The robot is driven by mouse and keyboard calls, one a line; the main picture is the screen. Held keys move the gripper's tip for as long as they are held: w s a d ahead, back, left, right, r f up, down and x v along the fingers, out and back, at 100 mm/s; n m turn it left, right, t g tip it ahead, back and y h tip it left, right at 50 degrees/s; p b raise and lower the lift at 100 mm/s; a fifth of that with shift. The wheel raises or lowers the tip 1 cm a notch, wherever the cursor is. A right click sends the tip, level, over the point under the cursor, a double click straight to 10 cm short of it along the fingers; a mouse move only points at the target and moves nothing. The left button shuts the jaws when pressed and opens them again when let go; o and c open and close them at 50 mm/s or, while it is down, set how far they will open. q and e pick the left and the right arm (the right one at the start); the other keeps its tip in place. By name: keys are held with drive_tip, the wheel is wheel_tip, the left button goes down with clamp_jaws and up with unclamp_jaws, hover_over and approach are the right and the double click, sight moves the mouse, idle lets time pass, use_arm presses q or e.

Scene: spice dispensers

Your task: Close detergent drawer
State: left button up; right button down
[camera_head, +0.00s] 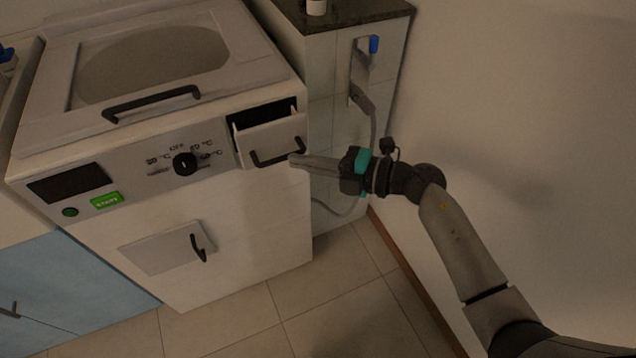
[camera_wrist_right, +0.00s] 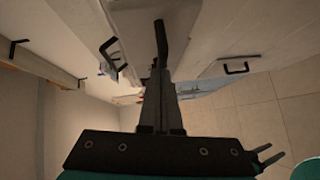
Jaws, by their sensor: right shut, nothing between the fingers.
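The detergent drawer (camera_head: 272,142) is pulled out from the upper right of the white washing machine's front panel. A dark gap shows above and behind its front. Its black bar handle (camera_head: 277,153) is on the front face. My right gripper (camera_head: 293,159) is shut and empty, with its fingertips at the right end of this handle. The head view does not settle whether they touch. In the right wrist view, the closed fingers (camera_wrist_right: 159,85) point toward a black handle (camera_wrist_right: 161,40). My left gripper is not in view.
The washing machine (camera_head: 250,220) has a dial (camera_head: 185,163), a green start button (camera_head: 106,201) and a lower flap with a handle (camera_head: 199,247). A dark-topped counter (camera_head: 340,14) and a hose stand behind the drawer to the right. The tiled floor (camera_head: 330,300) in front is clear.

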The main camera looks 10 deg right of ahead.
sight(282, 140)
drive_tip(key=w, duration=0.2)
drive_tip(key=w+a, duration=0.1)
drive_tip(key=w, duration=0.1)
drive_tip(key=shift+a+b, duration=0.1)
drive_tip(key=shift+b, duration=0.2)
drive_tip(key=shift+w+a, duration=0.1)
drive_tip(key=shift+w, duration=0.2)
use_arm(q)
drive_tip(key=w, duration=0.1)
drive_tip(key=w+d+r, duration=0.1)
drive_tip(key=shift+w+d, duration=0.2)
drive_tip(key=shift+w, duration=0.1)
use_arm(e)
drive_tip(key=shift+w+r, duration=0.1)
drive_tip(key=shift+w, duration=0.05)
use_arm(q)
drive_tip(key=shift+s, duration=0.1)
use_arm(e)
drive_tip(key=shift+r, duration=0.1)
